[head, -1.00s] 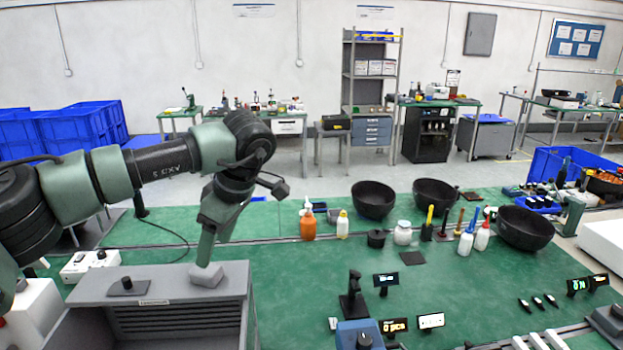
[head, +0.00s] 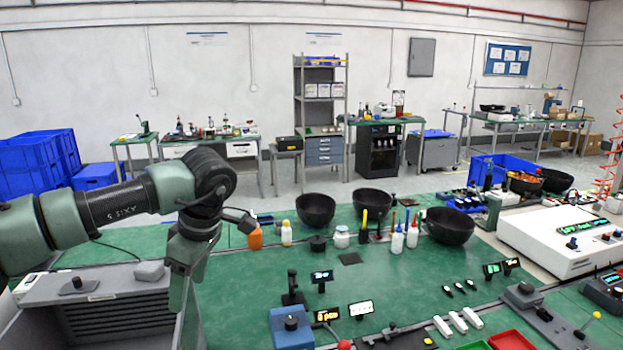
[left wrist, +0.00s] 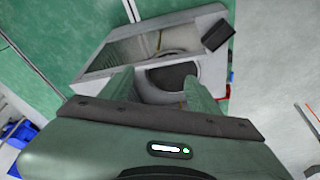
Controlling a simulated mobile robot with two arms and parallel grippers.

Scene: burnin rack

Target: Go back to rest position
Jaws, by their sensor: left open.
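My left gripper (head: 178,292) hangs from the green arm in the head view, pointing down beside the right end of the grey cabinet (head: 120,308). A small grey block (head: 149,271) rests on top of that cabinet, apart from the gripper. In the left wrist view, the two green fingers (left wrist: 160,92) stand apart with nothing between them. Beyond them is a grey box-like housing (left wrist: 92,62) with a round dark part (left wrist: 172,76). My right gripper is not in view.
The green bench (head: 390,280) has black bowls (head: 450,226), bottles (head: 286,233) and small displays (head: 321,277). A blue knobbed device (head: 291,326) stands at the front. A white instrument (head: 565,238) is at the right. The bench's middle is largely clear.

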